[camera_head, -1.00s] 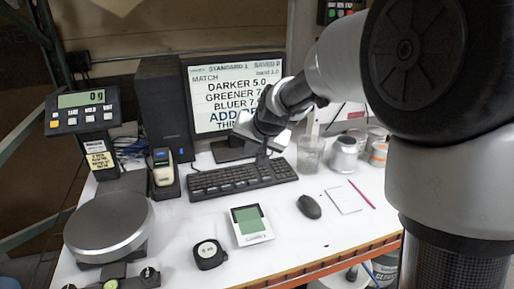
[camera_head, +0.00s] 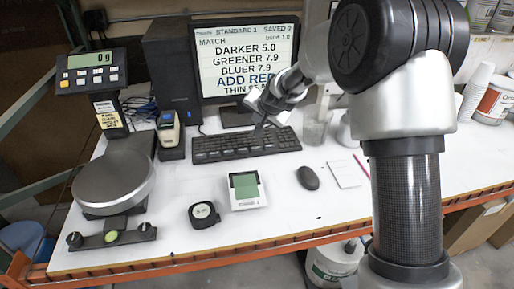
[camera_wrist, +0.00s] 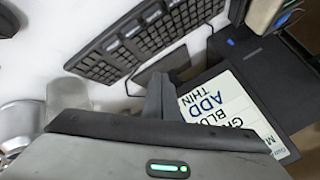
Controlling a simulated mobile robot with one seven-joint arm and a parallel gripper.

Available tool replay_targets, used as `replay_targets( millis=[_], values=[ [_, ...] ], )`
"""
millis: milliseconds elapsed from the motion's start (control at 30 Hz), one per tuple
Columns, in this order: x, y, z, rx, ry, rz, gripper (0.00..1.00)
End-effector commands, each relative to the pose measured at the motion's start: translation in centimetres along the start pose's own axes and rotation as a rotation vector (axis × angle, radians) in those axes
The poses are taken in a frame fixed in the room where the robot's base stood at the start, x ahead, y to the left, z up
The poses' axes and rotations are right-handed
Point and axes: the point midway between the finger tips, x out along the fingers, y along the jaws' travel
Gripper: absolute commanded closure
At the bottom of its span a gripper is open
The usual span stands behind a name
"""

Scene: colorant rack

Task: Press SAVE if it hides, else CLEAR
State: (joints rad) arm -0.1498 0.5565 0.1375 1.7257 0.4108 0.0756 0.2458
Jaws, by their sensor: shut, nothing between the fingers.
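The monitor (camera_head: 247,50) shows "STANDARD 1", "SAVED 0", "MATCH", "band 1.0", "DARKER 5.0", "GREENER 7.9", "BLUER 7.9", "ADD RED" and a line starting "THIN", whose rest is covered by my gripper. The black keyboard (camera_head: 215,149) lies in front of it; I see no key legibly marked SAVE or CLEAR. My gripper (camera_head: 262,124) is shut and empty, pointing down by the keyboard's right back part in the head view; I cannot tell whether it touches. In the wrist view the fingers (camera_wrist: 158,92) show near the keyboard (camera_wrist: 150,38) and the monitor screen (camera_wrist: 228,112).
A handheld device (camera_head: 169,132) sits in a cradle. A tape measure (camera_head: 203,214), a small meter (camera_head: 246,189), a mouse (camera_head: 308,178) and a notepad (camera_head: 345,174) lie in front. Cups stand at right.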

Motion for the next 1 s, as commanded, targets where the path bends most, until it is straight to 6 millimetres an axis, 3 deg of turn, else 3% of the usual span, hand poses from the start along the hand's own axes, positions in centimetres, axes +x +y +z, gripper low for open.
replay_targets(
  millis=[267,800,1000],
  values=[
    [0.7,0.6,0.5,0.000,-0.001,0.001,1.00],
    [5.6,4.2,4.1,0.000,0.000,0.001,1.00],
    [6.2,4.5,4.5,0.000,0.000,0.000,1.00]
  ],
)
